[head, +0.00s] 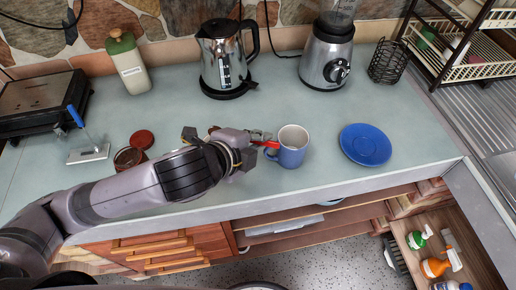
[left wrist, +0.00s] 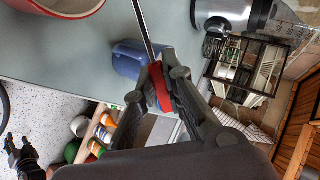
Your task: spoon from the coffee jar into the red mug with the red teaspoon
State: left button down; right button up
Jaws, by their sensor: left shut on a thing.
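My left gripper (head: 258,146) is shut on the red handle of the teaspoon (head: 270,144), left of the blue mug. In the left wrist view the red handle (left wrist: 160,88) is between the fingers and the metal shaft runs up out of the picture, so the spoon's bowl is not seen. The red mug (left wrist: 68,8) shows its rim and pale inside at the top left there; in the head view my gripper and arm hide it. The open coffee jar (head: 128,158) stands left, partly behind my arm. My right gripper (left wrist: 22,148) appears small over the floor, fingers apart.
A blue mug (head: 290,152) and blue saucer (head: 365,145) stand right of my gripper. A red lid (head: 142,139) lies by the jar. The kettle (head: 224,60), blender (head: 327,55) and green-lidded canister (head: 130,68) stand behind. An open drawer (head: 462,220) holds bottles.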

pick_arm(q)
jog(key=t+b, duration=0.2)
jog(key=b, duration=0.1)
jog(key=shift+s+a+f+h, duration=0.1)
jog(key=shift+s+f+h, duration=0.1)
jog(key=shift+f+h, duration=0.15)
jog(key=shift+r+t, duration=0.15)
jog(key=shift+t, duration=0.35)
jog(key=shift+s+a+r+t+h+b, duration=0.15)
jog(key=shift+t+h+b, duration=0.1)
jog(key=shift+t+b, duration=1.1)
jog(key=shift+s+d+f+t+h+b, duration=0.1)
jog(key=shift+t+h+b, duration=0.15)
jog(key=shift+t+b, duration=1.1)
jog(key=shift+s+a+r+t+h+b, duration=0.2)
jog(key=shift+t+b, duration=0.3)
jog(key=shift+b, duration=1.65)
pick_arm(e)
notch_tip(320, 180, down, 14)
pick_arm(q)
jog(key=shift+d+f, duration=0.1)
jog(key=shift+d, duration=0.05)
pick_arm(e)
jog(key=shift+a+r, duration=0.1)
pick_arm(q)
notch_tip(320, 180, up, 5)
jog(key=p, duration=0.5)
pick_arm(e)
notch_tip(320, 180, up, 5)
